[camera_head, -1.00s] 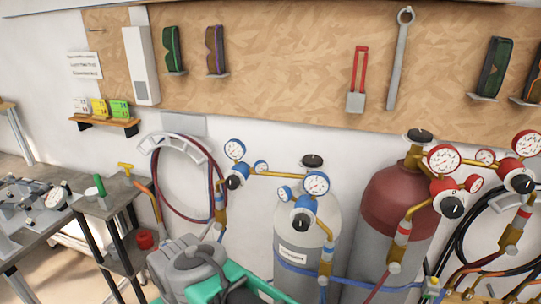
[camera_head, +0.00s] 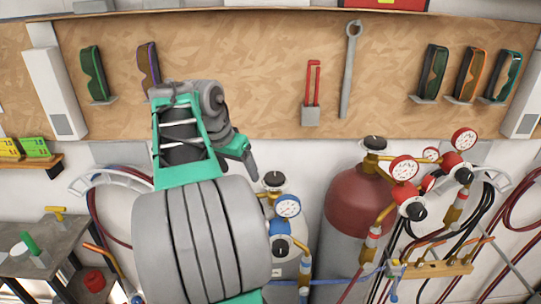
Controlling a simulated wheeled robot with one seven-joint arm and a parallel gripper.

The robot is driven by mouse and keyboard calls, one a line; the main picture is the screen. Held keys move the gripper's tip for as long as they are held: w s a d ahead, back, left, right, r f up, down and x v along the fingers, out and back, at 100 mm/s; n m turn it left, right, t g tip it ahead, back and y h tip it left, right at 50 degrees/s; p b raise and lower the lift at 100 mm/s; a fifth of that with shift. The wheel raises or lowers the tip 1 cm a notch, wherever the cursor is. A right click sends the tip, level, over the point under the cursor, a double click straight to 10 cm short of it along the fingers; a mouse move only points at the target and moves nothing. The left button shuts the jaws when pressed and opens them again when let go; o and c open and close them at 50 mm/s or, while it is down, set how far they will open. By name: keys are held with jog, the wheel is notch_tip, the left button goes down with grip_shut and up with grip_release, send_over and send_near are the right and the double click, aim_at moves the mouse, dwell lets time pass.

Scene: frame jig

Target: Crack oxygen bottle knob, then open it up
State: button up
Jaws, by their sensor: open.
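The oxygen bottle is the pale grey cylinder (camera_head: 284,268) with blue-rimmed gauges (camera_head: 287,206). Its dark round knob (camera_head: 274,180) sits on top of the valve. My arm covers the bottle's left side and part of its regulator. My gripper (camera_head: 247,160) is open and holds nothing that I can see. It is in the air just above and left of the knob in the picture, apart from it. The finger gap is seen side-on and partly hidden.
A dark red cylinder (camera_head: 357,205) with red gauges (camera_head: 404,168) stands close on the right. A hose manifold (camera_head: 440,268) is right of it. A bench (camera_head: 55,240) stands at left.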

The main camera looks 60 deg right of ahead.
aim_at(274, 177)
jog(key=s+d+r+m+g, duration=0.1)
jog(key=s+d+r+m, duration=0.15)
jog(key=s+d, duration=0.3)
jog(key=shift+m, duration=0.45)
jog(key=b+x, duration=0.1)
jog(key=x, duration=0.6)
jog(key=shift+f, duration=0.35)
jog(key=c, duration=1.4)
